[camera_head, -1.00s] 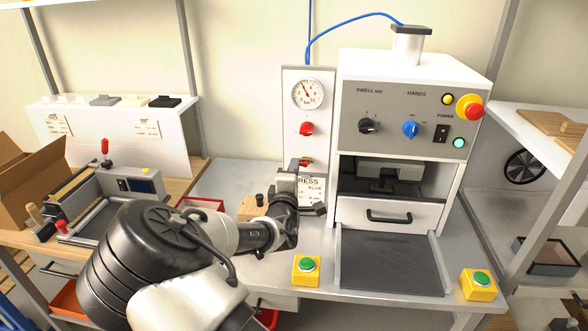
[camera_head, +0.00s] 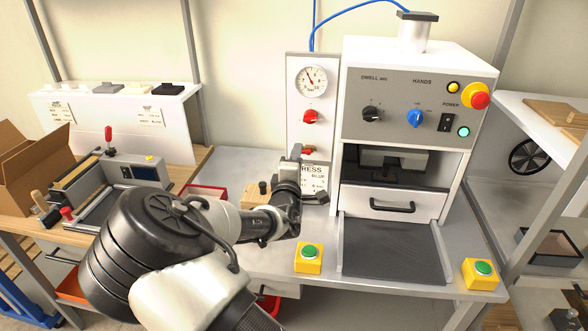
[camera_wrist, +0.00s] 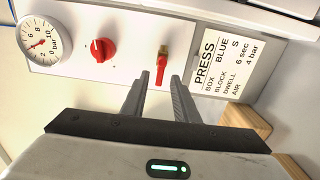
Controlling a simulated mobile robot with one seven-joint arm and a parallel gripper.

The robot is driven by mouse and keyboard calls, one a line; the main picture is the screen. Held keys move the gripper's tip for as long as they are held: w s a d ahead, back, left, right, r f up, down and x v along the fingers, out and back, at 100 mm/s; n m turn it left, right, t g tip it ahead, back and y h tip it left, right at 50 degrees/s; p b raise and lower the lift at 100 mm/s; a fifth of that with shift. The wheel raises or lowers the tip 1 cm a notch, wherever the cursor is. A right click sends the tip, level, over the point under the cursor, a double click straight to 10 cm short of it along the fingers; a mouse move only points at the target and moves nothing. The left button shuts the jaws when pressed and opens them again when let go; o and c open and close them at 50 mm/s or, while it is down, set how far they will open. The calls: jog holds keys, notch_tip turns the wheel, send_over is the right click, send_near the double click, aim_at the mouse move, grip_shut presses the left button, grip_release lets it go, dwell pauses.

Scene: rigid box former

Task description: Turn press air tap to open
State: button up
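The press air tap has a red lever on a brass-coloured body. In the wrist view the lever (camera_wrist: 162,66) points down the picture, crosswise to the panel's long side; in the head view the tap (camera_head: 308,151) shows as a small red piece, partly hidden by my gripper. My gripper (camera_wrist: 159,82) is open and empty. Its two fingers point at the panel, one on each side of the lever's free end in the picture. I cannot tell whether they touch it.
A red regulator knob (camera_wrist: 102,50) and a pressure gauge (camera_wrist: 40,43) sit on the same panel. A PRESS label (camera_wrist: 226,62) lies on the tap's other side. The press (camera_head: 405,190) stands right of the panel. A wooden block (camera_head: 254,195) is near my wrist.

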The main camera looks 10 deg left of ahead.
jog(key=s, duration=1.7)
jog(key=shift+a, duration=0.3)
